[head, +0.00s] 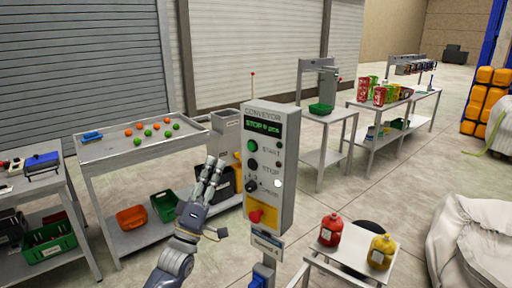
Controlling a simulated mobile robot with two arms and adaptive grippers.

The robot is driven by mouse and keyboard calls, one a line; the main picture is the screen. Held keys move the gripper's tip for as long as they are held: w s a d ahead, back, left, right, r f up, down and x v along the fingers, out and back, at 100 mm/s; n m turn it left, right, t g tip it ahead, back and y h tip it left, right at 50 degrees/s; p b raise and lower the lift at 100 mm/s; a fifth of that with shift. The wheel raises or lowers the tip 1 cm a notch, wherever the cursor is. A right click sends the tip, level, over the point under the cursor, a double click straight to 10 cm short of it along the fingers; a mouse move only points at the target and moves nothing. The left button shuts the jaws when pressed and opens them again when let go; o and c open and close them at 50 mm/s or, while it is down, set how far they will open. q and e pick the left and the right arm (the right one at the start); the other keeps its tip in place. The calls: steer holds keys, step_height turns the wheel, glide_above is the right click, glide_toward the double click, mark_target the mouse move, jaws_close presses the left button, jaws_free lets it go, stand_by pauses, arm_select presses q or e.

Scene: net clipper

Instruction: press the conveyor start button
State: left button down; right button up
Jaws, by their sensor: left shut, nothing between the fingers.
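The conveyor control box (285,175) is a tall grey panel standing upright in the middle of the head view. Its display (264,127) shows green text reading STOP. The green start button (252,146) is at the upper left of the face, beside the label START. A dark stop button (252,164) is just below it, then a black selector knob (251,186), then a red mushroom button (256,216) on a yellow plate. My left gripper (214,164) is shut and empty, fingers pointing up, left of the panel and apart from the buttons in the picture. My right gripper is out of view.
A table (95,152) with orange and green balls stands behind at left, with bins on its lower shelf. A small table at front right holds a red bottle (331,230) and a yellow bottle (381,251). A grey covered bulk (470,240) is at far right.

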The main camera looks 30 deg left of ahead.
mark_target(251, 146)
arm_select(q)
steer(key=shift+s+d+r, duration=0.1)
steer(key=shift+s+r, duration=0.05)
steer(key=shift+r, duration=0.4)
steer(key=w+d+b, duration=0.1)
steer(key=w+b, duration=0.2)
steer(key=w, duration=0.5)
steer(key=shift+w+d, duration=0.2)
steer(key=shift+w, duration=0.2)
steer(key=shift+w, duration=0.1)
stand_by(1.1)
steer(key=shift+w+d, duration=0.1)
steer(key=shift+w, duration=0.2)
